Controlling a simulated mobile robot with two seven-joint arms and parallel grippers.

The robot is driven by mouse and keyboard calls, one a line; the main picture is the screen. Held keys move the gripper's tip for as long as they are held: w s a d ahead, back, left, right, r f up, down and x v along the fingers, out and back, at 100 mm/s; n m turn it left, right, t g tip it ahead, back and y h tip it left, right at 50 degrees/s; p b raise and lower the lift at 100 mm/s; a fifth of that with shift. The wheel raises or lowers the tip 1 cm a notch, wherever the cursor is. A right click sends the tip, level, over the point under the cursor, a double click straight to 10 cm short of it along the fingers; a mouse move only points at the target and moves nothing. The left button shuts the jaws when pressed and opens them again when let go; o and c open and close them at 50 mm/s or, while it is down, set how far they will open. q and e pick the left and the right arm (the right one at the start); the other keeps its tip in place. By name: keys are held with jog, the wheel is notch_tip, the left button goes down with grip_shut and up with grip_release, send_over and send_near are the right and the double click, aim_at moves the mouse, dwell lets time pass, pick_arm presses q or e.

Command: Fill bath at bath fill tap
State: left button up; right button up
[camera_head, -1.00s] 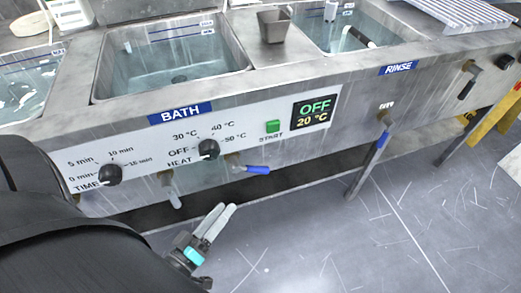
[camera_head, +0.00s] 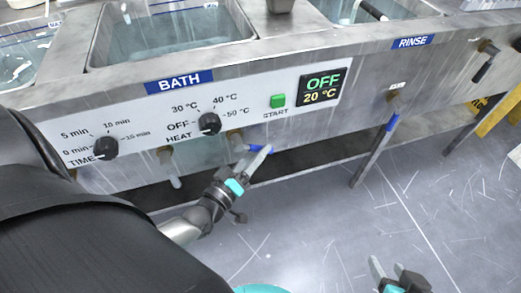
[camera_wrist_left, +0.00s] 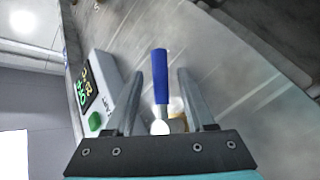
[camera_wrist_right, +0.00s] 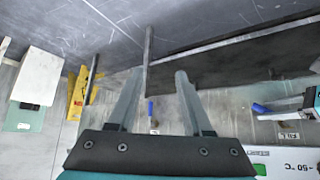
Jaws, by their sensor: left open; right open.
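The bath fill tap's blue lever (camera_head: 256,148) is below the BATH control panel and points right, partly hidden by my left gripper. My left gripper (camera_head: 258,161) is open at the lever. In the left wrist view the blue lever (camera_wrist_left: 160,75) lies between the two open fingers (camera_wrist_left: 172,90), with a gap visible on both sides. My right gripper (camera_head: 389,268) is open and empty, low over the floor at the lower right. The bath basin (camera_head: 93,40) holds water; its level mark is hard to read. The display (camera_head: 321,88) reads OFF, 20 °C.
Another blue-handled tap (camera_head: 393,122) hangs down under the rinse side. The heat knob (camera_head: 209,123), time knob (camera_head: 104,148) and green start button (camera_head: 278,101) are on the panel. A pale spout (camera_head: 170,165) hangs left of the lever. Floor in front is clear.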

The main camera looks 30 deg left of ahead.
pick_arm(q)
jog(key=shift+w, duration=1)
grip_shut()
dwell(0.9)
